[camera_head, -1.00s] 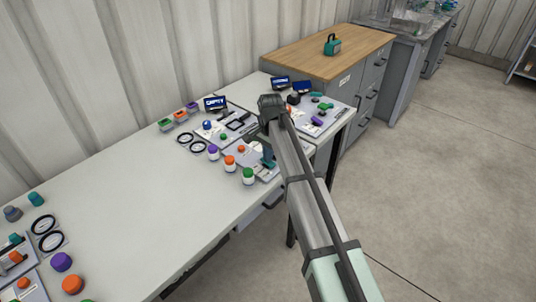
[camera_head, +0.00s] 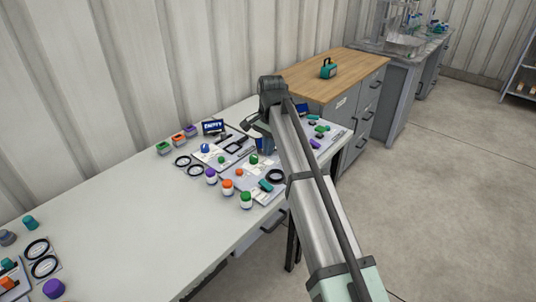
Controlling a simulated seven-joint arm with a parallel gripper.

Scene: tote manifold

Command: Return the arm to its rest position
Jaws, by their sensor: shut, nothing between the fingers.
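My arm reaches up from the lower right of the head view to a dark grey joint at the table's far right end. My gripper (camera_head: 264,145) hangs below that joint, small and partly hidden behind my arm link. It is shut with nothing in it, above the panel boards and apart from the caps as far as I can tell. Below it lie a board with a green cap (camera_head: 253,159), an orange cap (camera_head: 239,172), a black ring (camera_head: 275,176) and a teal cap (camera_head: 265,185).
The white table (camera_head: 140,225) is clear across its middle. Purple, orange and green-lidded jars (camera_head: 228,187) stand along the boards' near side. An EMPTY sign (camera_head: 213,127) stands behind. A wood-topped cabinet (camera_head: 310,80) with a teal case (camera_head: 328,68) adjoins. Open floor (camera_head: 450,190) lies right.

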